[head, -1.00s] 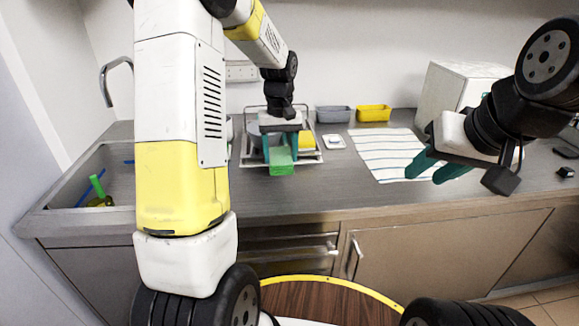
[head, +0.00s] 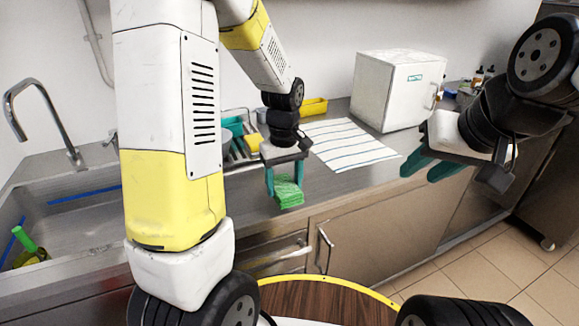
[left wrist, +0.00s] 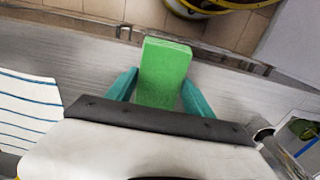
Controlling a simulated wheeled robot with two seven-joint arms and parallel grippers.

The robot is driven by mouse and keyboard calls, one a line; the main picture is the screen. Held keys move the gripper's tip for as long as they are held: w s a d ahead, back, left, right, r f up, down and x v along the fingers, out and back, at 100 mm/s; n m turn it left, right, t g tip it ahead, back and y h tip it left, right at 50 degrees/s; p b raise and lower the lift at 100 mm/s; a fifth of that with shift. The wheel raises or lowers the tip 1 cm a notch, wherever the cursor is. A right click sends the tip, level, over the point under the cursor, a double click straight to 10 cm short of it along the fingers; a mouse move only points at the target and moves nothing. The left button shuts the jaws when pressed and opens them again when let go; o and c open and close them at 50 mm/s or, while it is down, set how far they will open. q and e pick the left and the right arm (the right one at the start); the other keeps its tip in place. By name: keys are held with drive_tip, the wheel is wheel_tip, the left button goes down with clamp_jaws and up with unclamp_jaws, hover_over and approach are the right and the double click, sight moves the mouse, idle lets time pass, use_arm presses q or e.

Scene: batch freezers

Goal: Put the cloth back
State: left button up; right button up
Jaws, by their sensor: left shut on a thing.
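My left gripper (head: 286,190) is shut on a green cloth (head: 288,191) shaped like a small block. It holds the cloth over the front part of the steel counter. In the left wrist view the cloth (left wrist: 164,72) sits between the two teal fingers and sticks out past their tips. My right gripper (head: 430,169) is in front of the counter's right part, with its teal fingers apart and nothing seen between them.
A sink (head: 75,215) with a tap (head: 45,110) is at the left and holds a green-handled item (head: 24,240). A striped towel (head: 350,146) lies on the counter. A white box-like appliance (head: 395,88) stands behind it. A dish rack (head: 240,150) is partly hidden behind my left arm.

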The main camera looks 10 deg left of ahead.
use_arm(q)
drive_tip(key=w+a, duration=0.1)
drive_tip(key=w, duration=0.2)
drive_tip(key=w+a, duration=0.1)
drive_tip(key=w, duration=0.2)
drive_tip(key=w+a+f, duration=0.1)
drive_tip(key=w, duration=0.2)
drive_tip(key=shift+a, duration=0.4)
drive_tip(key=shift+s+f, duration=0.15)
drive_tip(key=shift+f, duration=1.5)
drive_tip(key=shift+f, duration=0.15)
drive_tip(key=o, duration=1.4)
drive_tip(key=shift+o, duration=0.2)
wheel_tip(320, 180, up, 12)
drive_tip(key=s+r+m+t+h, duration=0.1)
drive_tip(key=s+r+m+t, duration=0.2)
drive_tip(key=s+r, duration=0.75)
drive_tip(key=s+d+m+t+h, duration=0.1)
drive_tip(key=s+d+m+t, duration=0.1)
drive_tip(key=s, duration=1.1)
drive_tip(key=shift+s+d+r+m+t, duration=0.15)
drive_tip(key=shift+s+r+m+t, duration=0.35)
drive_tip(key=shift+m, duration=0.7)
